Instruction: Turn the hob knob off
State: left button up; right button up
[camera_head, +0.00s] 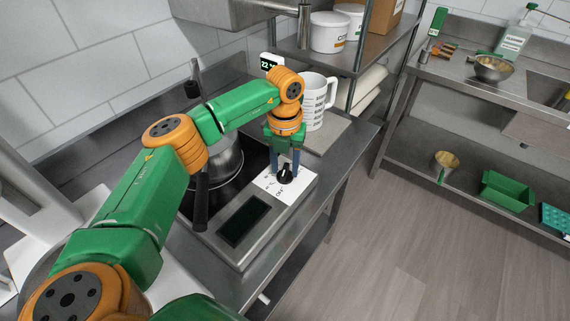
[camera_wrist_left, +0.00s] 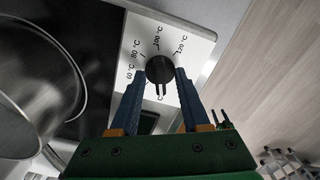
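The hob knob (camera_head: 285,174) is black and round, on a white dial plate (camera_head: 270,185) at the hob's front right. It also shows in the left wrist view (camera_wrist_left: 159,69), with temperature marks around it. Its exact setting is not clear. My left gripper (camera_head: 286,163) points down over the knob. In the wrist view, its blue fingers (camera_wrist_left: 160,76) stand apart, one on each side of the knob. I see no clear grip; whether the tips touch it, I cannot tell. My right gripper is not in view.
A metal pot (camera_head: 226,160) stands on the black hob (camera_head: 188,203), left of the knob, partly behind my arm. A white measuring jug (camera_head: 313,100) stands behind the gripper. A dark display (camera_head: 243,221) lies in front left of the dial. The floor at right is clear.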

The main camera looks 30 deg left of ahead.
aim_at(285, 168)
pick_arm(q)
jog(key=shift+r, duration=0.3)
notch_tip(285, 168, up, 6)
jog(key=shift+r+b, duration=0.25)
jog(key=shift+b, duration=0.6)
